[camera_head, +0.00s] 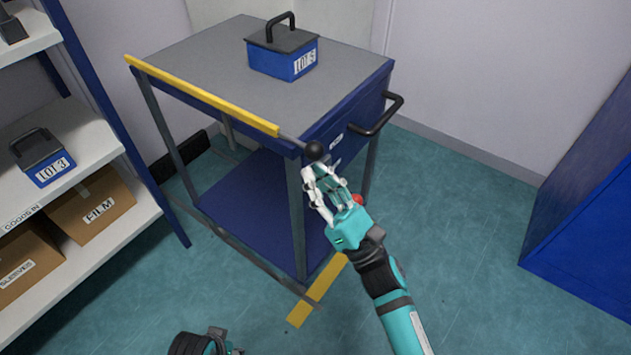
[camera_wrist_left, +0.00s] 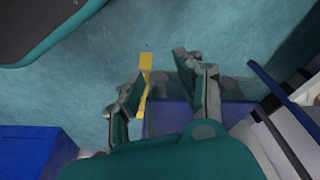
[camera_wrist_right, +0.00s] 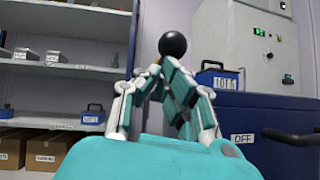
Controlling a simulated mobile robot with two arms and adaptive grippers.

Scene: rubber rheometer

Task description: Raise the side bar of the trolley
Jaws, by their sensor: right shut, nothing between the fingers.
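The trolley (camera_head: 235,95) has a grey top and dark blue sides. Its yellow side bar (camera_head: 205,95) runs along the front-left edge of the top. A thin grey rod leads from the bar's near end to a black ball knob (camera_head: 316,150), which also shows in the right wrist view (camera_wrist_right: 172,45). My right gripper (camera_head: 317,172) is shut and empty, with its fingertips just below the knob; I cannot tell whether they touch it. My left gripper (camera_wrist_left: 160,65) is open and empty, low over the floor, and only partly in the head view.
A blue LOT 5 box (camera_head: 283,62) stands on the trolley top. A black handle (camera_head: 380,115) sticks out on the right. Shelves (camera_head: 75,145) with boxes stand at the left, a blue cabinet (camera_head: 590,190) at the right. Yellow tape (camera_head: 318,288) marks the floor. The floor between is clear.

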